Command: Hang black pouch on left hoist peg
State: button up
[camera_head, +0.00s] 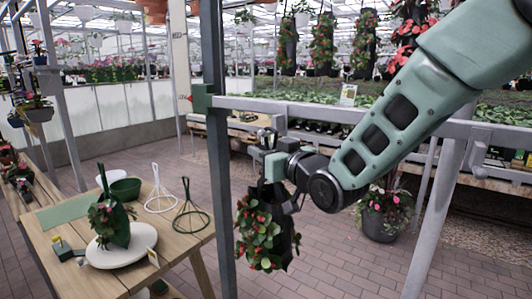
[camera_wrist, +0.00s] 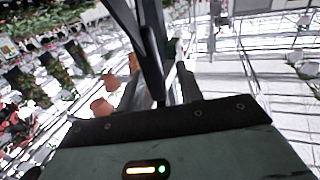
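The black pouch (camera_head: 287,240), filled with green leaves and red flowers, hangs upright in the air just below my gripper (camera_head: 266,140) in the head view. My gripper is beside the grey upright post (camera_head: 215,140), just under the level of the grey crossbar (camera_head: 340,114). In the wrist view my gripper's fingers (camera_wrist: 160,75) are close around a dark strip, which looks like the pouch's hanger. The contact itself is partly hidden. A green block (camera_head: 202,97) with a small red tip sits on the post's left side; I cannot make out the left peg clearly.
A wooden table (camera_head: 185,238) at left holds a white dish (camera_head: 135,245) with a leafy green pouch, a green bowl (camera_head: 126,188) and wire hangers (camera_head: 190,218). A potted plant (camera_head: 382,222) stands on the brick floor behind. Slanted grey frame legs stand at right.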

jog(key=shift+f, duration=0.3)
jog(key=shift+s+d, duration=0.25)
jog(key=shift+s, duration=0.1)
jog(key=b+v, duration=0.9)
jog(key=v, duration=0.7)
jog(key=s+a+f+g+h, duration=0.1)
jog(key=s+f+g+h, duration=0.4)
jog(key=f, duration=0.9)
jog(key=s+d+f+g+h, duration=0.1)
jog(key=s+f+g, duration=0.2)
jog(key=s, duration=0.2)
jog(key=s+d+f+n+g+h, duration=0.1)
jog(key=s+f+g, duration=0.1)
jog(key=s, duration=0.4)
jog(key=s+d+f+g+h, duration=0.1)
jog(key=s+f+g+h, duration=0.1)
jog(key=s+g, duration=0.3)
jog(key=shift+s+d+f, duration=0.2)
jog(key=shift+s+f, duration=0.35)
jog(key=shift+f, duration=0.25)
